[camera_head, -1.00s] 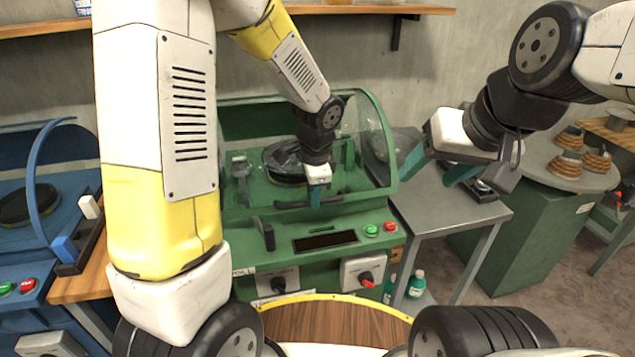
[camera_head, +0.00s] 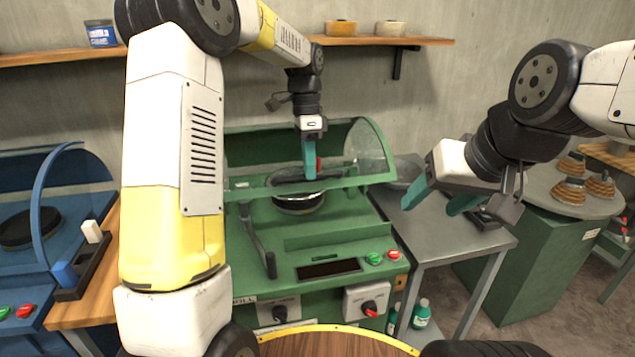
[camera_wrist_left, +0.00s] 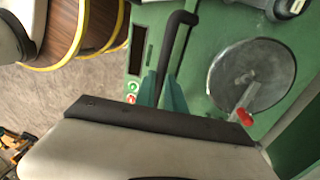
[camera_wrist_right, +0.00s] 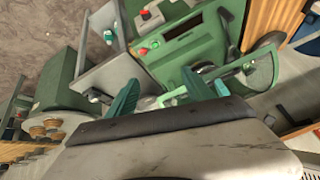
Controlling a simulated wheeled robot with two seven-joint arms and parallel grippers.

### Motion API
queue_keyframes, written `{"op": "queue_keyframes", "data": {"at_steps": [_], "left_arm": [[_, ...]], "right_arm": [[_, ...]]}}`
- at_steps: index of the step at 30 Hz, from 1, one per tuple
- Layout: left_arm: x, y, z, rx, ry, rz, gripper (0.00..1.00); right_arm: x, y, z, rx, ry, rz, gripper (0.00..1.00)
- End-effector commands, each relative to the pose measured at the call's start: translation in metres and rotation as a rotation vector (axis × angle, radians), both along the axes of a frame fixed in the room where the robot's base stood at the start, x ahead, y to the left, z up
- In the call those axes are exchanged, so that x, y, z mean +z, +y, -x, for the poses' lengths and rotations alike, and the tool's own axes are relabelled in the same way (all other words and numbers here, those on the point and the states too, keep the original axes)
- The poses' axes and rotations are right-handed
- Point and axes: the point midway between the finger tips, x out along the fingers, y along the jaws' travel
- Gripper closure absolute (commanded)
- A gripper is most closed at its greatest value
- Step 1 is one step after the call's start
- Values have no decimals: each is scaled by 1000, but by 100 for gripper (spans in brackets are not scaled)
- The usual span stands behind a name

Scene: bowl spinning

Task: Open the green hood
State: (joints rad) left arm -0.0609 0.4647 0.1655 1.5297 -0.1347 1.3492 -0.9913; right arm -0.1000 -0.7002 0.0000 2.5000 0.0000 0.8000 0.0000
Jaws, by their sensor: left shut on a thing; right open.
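The green hood (camera_head: 372,150) with clear panels is tilted up over the green machine (camera_head: 320,238) in the head view. Its front edge stands above the machine bed, leaving a gap. A round metal bowl or wheel (camera_head: 298,202) shows under the edge; in the left wrist view a round disc (camera_wrist_left: 252,75) lies to the right. My left gripper (camera_head: 309,172) is at the hood's front edge, shut on its dark handle (camera_head: 285,184). The dark bar shows between its fingers in the left wrist view (camera_wrist_left: 170,58). My right gripper (camera_head: 440,197) is open and empty, right of the hood.
A grey side table (camera_head: 440,228) stands right of the machine, below my right gripper. A blue machine (camera_head: 75,215) is at the left. A wall shelf (camera_head: 420,41) runs above. A green cabinet (camera_head: 525,260) with stacked ridged pieces stands further right.

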Motion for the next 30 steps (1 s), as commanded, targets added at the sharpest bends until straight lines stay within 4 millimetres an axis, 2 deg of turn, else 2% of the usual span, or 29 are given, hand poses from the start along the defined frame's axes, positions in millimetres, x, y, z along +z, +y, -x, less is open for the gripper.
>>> {"op": "queue_keyframes", "data": {"at_steps": [3, 9, 25, 26, 30], "left_arm": [[10, 5, -15, 2, -5, -1, 100], [21, 10, -30, 2, -8, -3, 100], [23, 14, -36, 4, -4, -8, 100], [23, 14, -36, 4, -4, -8, 100], [23, 15, -36, 4, -3, -9, 100]], "right_arm": [[0, 0, 0, 0, 0, 0, 40], [0, 0, 0, 0, 0, 0, 40], [0, 0, 0, 0, 0, 0, 40], [0, 0, 0, 0, 0, 0, 44], [1, 2, -3, 41, -6, 32, 71]]}}
